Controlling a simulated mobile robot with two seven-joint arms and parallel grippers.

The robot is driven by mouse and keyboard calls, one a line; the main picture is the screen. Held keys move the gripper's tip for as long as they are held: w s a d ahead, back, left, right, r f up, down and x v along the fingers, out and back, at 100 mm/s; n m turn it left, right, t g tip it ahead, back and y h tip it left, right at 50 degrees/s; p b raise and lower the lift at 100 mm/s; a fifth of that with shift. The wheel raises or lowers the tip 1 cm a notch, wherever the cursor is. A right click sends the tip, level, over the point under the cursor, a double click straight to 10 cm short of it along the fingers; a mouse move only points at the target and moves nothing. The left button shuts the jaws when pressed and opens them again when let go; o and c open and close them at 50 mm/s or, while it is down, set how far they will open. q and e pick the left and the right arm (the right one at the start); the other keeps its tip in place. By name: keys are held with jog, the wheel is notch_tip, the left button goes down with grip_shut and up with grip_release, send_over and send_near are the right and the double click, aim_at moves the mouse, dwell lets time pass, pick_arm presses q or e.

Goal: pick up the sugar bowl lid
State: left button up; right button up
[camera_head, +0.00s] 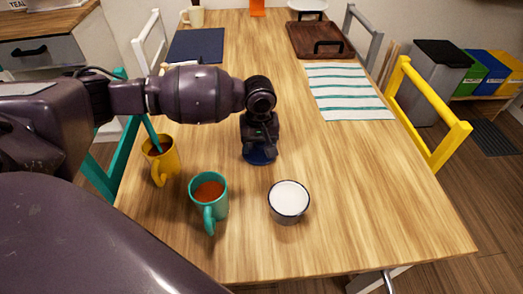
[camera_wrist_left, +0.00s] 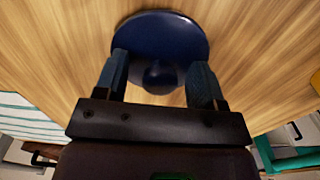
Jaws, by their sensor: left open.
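The sugar bowl lid (camera_head: 259,158) is a dark blue disc lying on the wooden table, mostly hidden under my left gripper (camera_head: 260,146) in the head view. In the left wrist view the lid (camera_wrist_left: 160,32) shows its round rim and a central knob (camera_wrist_left: 158,75). The two fingers of my left gripper (camera_wrist_left: 159,80) are open, one on each side of the knob, with gaps between. The sugar bowl (camera_head: 289,200), dark outside with white contents, stands uncovered nearer and to the right. My right gripper is not in view.
A teal mug (camera_head: 216,204) and a yellow mug (camera_head: 160,161) stand left of the bowl. A striped cloth (camera_head: 347,91), a dark tray (camera_head: 318,39) and a blue mat (camera_head: 196,45) lie farther back.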

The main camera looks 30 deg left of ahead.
pick_arm(q)
jog(key=c, duration=1)
jog(key=shift+r, duration=0.2)
